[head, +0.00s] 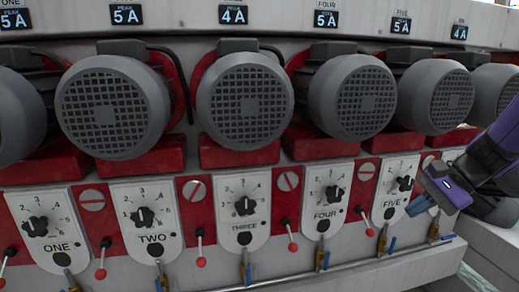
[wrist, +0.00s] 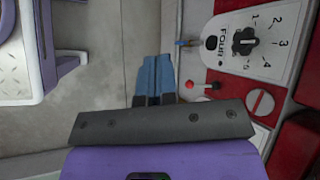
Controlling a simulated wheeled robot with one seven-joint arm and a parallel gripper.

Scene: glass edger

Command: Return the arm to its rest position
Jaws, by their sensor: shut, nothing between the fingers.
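My gripper (head: 421,205) is at the right in the head view, in front of the panel by the plate marked FIVE (head: 391,203). Its blue fingers are together and empty. In the wrist view my gripper (wrist: 152,75) points over grey floor, with the fingers side by side and nothing between them. The purple arm reaches in from the right edge of the head view. The plate marked FOUR (wrist: 225,47) and a red-tipped lever (wrist: 190,85) stand to the right of the fingers in the wrist view, apart from them.
A row of grey motors (head: 246,102) runs above the dial plates, such as THREE (head: 244,230). Red-tipped levers (head: 293,246) and blue-handled valves (head: 322,260) stick out below. A pale ledge (head: 390,268) runs along the bottom right. Open grey floor (wrist: 95,85) lies left of the panel.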

